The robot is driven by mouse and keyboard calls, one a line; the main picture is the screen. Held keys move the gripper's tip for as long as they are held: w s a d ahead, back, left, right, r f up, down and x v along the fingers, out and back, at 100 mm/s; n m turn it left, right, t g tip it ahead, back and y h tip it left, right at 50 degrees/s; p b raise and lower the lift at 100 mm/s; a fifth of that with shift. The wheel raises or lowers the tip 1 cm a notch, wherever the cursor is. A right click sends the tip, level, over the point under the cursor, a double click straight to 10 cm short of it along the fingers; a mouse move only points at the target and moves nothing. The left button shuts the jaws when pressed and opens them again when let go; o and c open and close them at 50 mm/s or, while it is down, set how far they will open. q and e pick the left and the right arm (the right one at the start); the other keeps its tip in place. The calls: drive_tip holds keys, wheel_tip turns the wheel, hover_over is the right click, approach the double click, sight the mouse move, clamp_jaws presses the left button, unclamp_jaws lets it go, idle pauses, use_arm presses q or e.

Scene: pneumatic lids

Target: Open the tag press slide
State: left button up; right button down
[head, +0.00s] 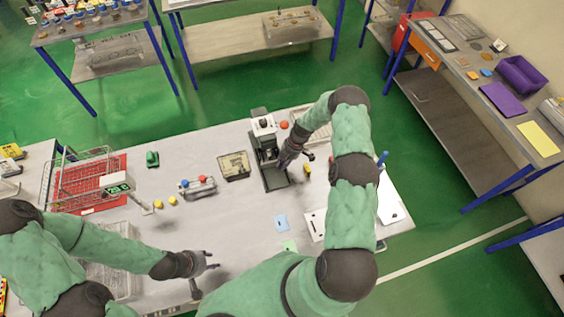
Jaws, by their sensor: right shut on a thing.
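The tag press (266,128) is a dark upright machine with a light top, standing at the back of the grey table right of the middle. Its dark base (273,181) reaches toward me. My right gripper (284,162) comes in from the right and is shut on a part of the press at its front. The gripper hides that part, so I cannot tell the slide's exact position. My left gripper (213,261) is open and empty above the front middle of the table, well apart from the press.
Left of the press are a dark-rimmed tray (234,166), a button box (197,186) and a green object (152,159). A wire basket (62,178) stands at the left. A blue card (281,223) and a white plate (314,224) lie at the front right. The middle of the table is mostly clear.

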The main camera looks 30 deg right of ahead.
use_arm(q)
wheel_tip(320, 180, down, 3)
drive_tip(key=shift+s+r+b, duration=0.1)
drive_tip(key=shift+r+b, duration=0.05)
drive_tip(key=shift+b, duration=1.1)
use_arm(e)
drive_tip(key=s, duration=0.3)
drive_tip(key=s+a, duration=0.1)
drive_tip(key=s, duration=0.2)
drive_tip(key=s+a, duration=0.1)
drive_tip(key=s, duration=0.3)
drive_tip(key=shift+s+a, duration=0.1)
drive_tip(key=shift+a, duration=0.05)
drive_tip(key=c, duration=1.5)
unclamp_jaws()
drive_tip(key=v, duration=1.2)
